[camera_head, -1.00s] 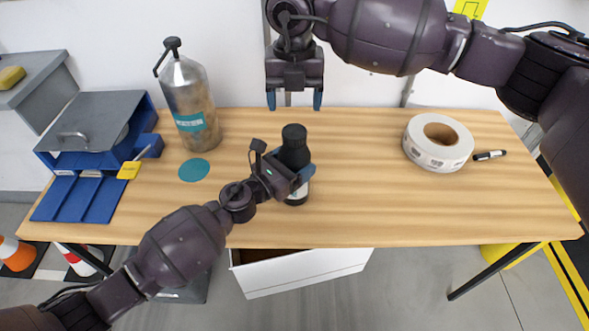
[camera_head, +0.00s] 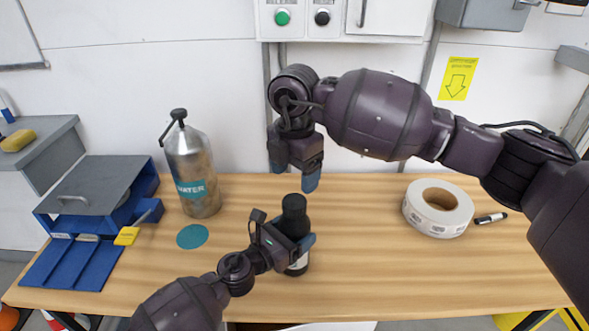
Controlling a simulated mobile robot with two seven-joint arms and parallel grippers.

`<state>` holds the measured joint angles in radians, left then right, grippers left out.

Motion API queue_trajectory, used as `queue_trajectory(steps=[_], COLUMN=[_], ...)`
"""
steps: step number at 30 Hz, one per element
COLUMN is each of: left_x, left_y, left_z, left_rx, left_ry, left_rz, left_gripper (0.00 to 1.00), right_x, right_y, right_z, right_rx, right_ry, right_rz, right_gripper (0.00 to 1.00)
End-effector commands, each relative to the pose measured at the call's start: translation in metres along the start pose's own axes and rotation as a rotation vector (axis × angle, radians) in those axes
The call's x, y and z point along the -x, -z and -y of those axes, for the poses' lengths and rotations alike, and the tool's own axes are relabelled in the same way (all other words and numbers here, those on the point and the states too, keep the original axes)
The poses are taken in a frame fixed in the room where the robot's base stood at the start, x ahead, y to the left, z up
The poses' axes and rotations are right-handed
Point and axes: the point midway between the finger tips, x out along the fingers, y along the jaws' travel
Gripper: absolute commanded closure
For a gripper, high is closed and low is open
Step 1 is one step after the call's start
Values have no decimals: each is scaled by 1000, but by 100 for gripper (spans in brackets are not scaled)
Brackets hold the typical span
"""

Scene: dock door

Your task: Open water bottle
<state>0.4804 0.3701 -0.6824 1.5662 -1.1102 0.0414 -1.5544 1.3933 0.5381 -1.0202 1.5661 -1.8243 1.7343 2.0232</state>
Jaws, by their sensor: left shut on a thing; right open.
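A dark bottle (camera_head: 294,222) with a black cap and a pale label low on its side stands upright on the wooden table. My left gripper (camera_head: 294,244) is shut around its middle. My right gripper (camera_head: 295,172) is open and empty, fingers pointing down, just above the dark bottle's cap and apart from it. A silver metal bottle (camera_head: 190,165) with a teal label reading WATER and a black top with a handle stands at the back left. Neither gripper touches it.
A teal disc (camera_head: 192,236) lies before the metal bottle. A blue organiser (camera_head: 75,262) with a grey lid fills the left end. The table between bottle and roll is clear.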

Motion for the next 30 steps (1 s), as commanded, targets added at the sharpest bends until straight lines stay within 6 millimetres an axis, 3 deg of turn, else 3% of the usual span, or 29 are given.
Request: queue_trajectory(steps=[15,29,30], left_x=[0,0,0], left_y=[0,0,0], left_z=[0,0,0], left_rx=[0,0,0], left_ry=[0,0,0], left_rz=[0,0,0], left_gripper=[91,91,91], right_x=[-65,-75,-75], right_y=[0,0,0], right_z=[0,0,0], right_rx=[1,2,2], right_ry=[2,1,1], right_rz=[-3,-1,-1], right_gripper=[26,26,30])
